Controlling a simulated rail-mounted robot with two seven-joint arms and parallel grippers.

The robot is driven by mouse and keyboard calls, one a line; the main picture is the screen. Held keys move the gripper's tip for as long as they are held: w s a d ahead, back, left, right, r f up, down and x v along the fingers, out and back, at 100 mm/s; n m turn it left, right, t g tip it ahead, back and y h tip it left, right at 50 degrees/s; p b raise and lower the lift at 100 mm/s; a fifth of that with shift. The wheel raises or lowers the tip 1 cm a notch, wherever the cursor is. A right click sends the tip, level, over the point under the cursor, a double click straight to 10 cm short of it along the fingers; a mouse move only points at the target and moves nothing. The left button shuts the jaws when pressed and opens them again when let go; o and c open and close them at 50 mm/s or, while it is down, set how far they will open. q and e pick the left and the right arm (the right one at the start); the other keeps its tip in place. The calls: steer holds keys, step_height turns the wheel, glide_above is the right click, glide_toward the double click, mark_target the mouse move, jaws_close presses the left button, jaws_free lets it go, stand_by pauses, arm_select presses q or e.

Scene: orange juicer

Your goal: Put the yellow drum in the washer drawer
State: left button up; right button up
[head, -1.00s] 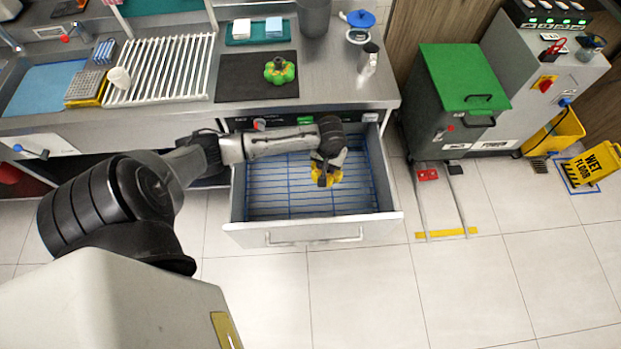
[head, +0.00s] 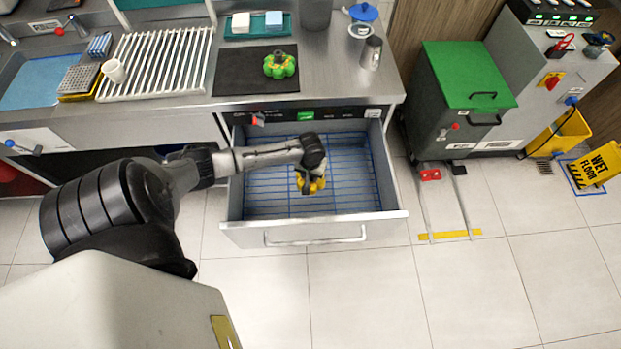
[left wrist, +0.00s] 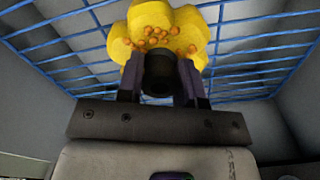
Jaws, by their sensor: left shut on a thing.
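The washer drawer (head: 318,229) is pulled open below the counter, with a blue wire rack (head: 345,165) on its floor. My left gripper (head: 308,180) is over the drawer's middle. It is shut on the yellow drum (head: 314,187), a lobed yellow piece. In the left wrist view the yellow drum (left wrist: 158,22) shows orange dots and a dark stem between the fingers (left wrist: 160,80), with the blue rack (left wrist: 255,55) behind it. I cannot tell whether the drum touches the rack. My right gripper is not in view.
A green drum (head: 280,66) sits on a black mat (head: 240,80) on the counter. A white slatted drainer (head: 160,62) is to its left. A green-lidded bin (head: 465,75) stands right of the drawer. The floor before the drawer is clear.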

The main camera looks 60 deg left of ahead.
mark_target(311, 179)
arm_select(q)
step_height(311, 179, down, 2)
steer(key=shift+f+b, duration=0.25)
steer(key=shift+b, duration=0.15)
steer(key=shift+f, duration=0.35)
steer(key=shift+f, duration=0.15)
steer(key=o, duration=1)
steer(key=shift+c, duration=0.2)
step_height(311, 179, up, 11)
steer(key=p, duration=0.3)
steer(key=shift+r, duration=0.65)
steer(key=shift+p, duration=0.3)
